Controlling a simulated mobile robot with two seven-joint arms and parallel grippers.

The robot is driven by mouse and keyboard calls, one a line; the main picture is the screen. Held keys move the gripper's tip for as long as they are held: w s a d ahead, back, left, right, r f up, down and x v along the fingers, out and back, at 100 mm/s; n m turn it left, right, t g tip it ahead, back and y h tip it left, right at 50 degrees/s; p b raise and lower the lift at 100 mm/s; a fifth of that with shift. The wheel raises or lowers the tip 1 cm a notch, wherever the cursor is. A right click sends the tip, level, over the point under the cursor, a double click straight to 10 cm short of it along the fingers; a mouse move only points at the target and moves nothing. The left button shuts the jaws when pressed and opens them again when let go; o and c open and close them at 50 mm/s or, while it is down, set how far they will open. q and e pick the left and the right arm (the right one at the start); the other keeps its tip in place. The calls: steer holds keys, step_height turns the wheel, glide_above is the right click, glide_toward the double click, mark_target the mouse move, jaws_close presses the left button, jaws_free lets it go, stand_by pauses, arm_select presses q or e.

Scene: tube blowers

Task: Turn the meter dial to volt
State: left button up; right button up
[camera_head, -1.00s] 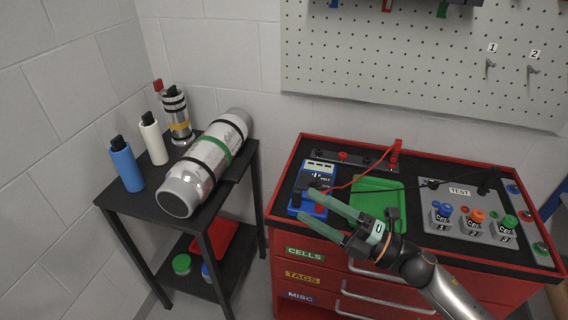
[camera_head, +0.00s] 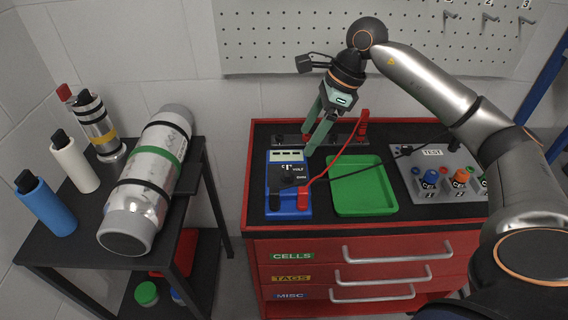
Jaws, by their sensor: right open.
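The blue meter (camera_head: 287,202) lies on the black top of the red drawer cabinet, left of the green tray (camera_head: 362,190). Its dark face carries a dial (camera_head: 289,178) and the word VOLT to the dial's right; the dial's exact pointing is too small to read. A red and a black lead run from the meter's lower end to the right. My right gripper (camera_head: 313,146) comes down from above, open and empty, with its green fingertips just behind and right of the meter's upper end. I cannot tell whether it touches anything. My left gripper is not in view.
Red probe (camera_head: 362,126) stands at the cabinet's back edge, right of my fingers. A grey TEST panel (camera_head: 420,187) with several coloured cells stands on the right, partly behind my arm. A black side table with a large silver cylinder (camera_head: 150,180) is on the left. A pegboard is behind.

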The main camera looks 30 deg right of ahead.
mark_target(288, 170)
steer(key=x, duration=1)
steer(key=shift+a+f, duration=0.2)
jaws_close()
